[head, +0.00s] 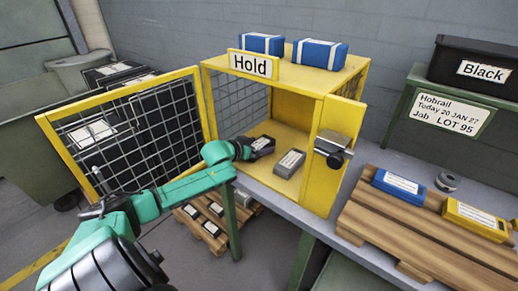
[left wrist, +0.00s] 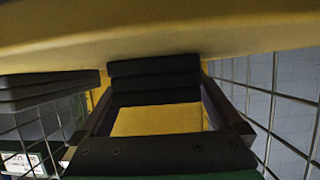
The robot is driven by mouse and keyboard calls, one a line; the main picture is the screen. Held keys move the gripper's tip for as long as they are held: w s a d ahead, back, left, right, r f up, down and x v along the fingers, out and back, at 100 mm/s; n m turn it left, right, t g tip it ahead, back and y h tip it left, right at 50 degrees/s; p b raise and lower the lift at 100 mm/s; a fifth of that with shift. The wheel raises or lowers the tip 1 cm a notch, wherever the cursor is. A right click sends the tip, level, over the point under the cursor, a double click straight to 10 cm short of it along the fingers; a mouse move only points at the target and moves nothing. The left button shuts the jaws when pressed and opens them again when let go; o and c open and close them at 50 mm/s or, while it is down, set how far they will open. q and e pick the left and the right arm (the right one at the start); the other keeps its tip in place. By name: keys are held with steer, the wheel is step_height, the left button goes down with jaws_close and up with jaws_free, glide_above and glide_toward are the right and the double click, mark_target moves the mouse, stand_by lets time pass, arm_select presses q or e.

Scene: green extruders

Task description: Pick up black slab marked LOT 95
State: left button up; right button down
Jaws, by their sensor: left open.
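A dark slab with a pale label (head: 263,145) lies on the floor of the yellow cage marked Hold (head: 313,95); its print is too small to read. My left gripper (head: 244,148) reaches in through the open front, at the slab's left end. In the left wrist view, the open left gripper (left wrist: 156,100) has a black ridged block (left wrist: 155,72), apparently this slab, between or just beyond its fingertips. I cannot tell whether they touch. A grey slab (head: 290,162) lies to its right; a grey ridged block shows at left in the wrist view (left wrist: 50,90). My right gripper is not in view.
The mesh door (head: 130,130) stands open at left. A yellow post with a latch (head: 332,150) bounds the cage's right side. Blue boxes (head: 320,54) sit on top. A sign (head: 448,115) reads Job LOT 95. A wooden pallet (head: 400,232) holds blue and yellow boxes.

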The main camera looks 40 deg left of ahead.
arm_select(q)
steer(key=shift+r, duration=0.1)
jaws_close()
